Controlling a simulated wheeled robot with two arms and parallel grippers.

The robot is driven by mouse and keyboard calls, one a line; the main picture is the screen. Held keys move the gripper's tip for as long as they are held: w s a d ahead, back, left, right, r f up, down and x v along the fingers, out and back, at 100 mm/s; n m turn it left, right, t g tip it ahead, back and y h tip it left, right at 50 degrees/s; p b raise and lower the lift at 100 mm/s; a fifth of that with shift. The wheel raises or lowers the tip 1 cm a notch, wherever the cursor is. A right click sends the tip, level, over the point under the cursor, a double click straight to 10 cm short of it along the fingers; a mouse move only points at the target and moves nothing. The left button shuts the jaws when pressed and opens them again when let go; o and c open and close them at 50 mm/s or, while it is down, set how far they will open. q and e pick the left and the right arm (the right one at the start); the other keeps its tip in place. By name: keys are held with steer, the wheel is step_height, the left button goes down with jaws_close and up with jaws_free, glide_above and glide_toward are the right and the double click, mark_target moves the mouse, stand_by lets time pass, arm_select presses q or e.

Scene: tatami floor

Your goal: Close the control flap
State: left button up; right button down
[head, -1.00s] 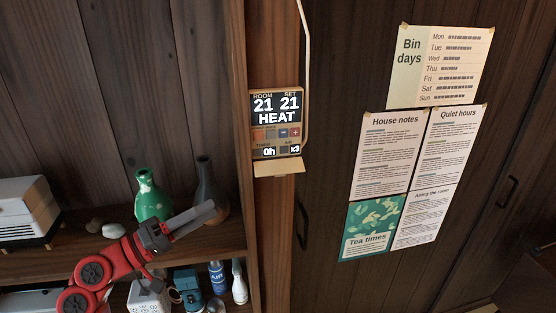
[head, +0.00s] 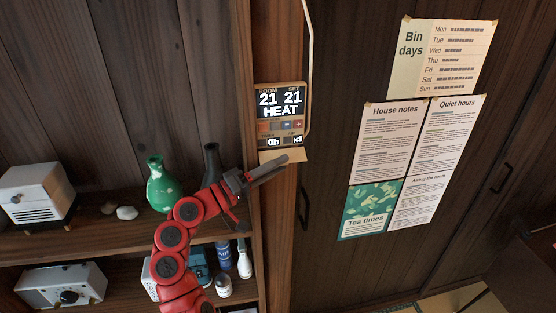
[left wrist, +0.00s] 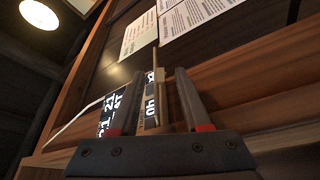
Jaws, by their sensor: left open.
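The control panel (head: 280,105) is fixed to a wooden post and reads 21, 21 and HEAT. Its tan control flap (head: 296,153) hangs open, sticking out from the panel's lower edge. My left gripper (head: 280,163) is at the flap, its fingers pointing right and covering part of it in the head view. In the left wrist view the fingers (left wrist: 158,98) are apart, with the panel (left wrist: 120,103) and a thin tan edge, likely the flap (left wrist: 155,58), showing between and behind them. I cannot tell whether they touch. My right gripper is out of view.
A shelf at left holds a green vase (head: 160,185), a dark vase (head: 212,165), a white appliance (head: 36,192) and several bottles below. A pale cable (head: 309,60) runs down beside the panel. Papers (head: 393,140) hang on the dark doors at right.

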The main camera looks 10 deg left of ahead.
arm_select(q)
steer(key=shift+w+d, duration=0.15)
steer(key=shift+d, duration=0.1)
steer(key=shift+r, duration=0.1)
jaws_close()
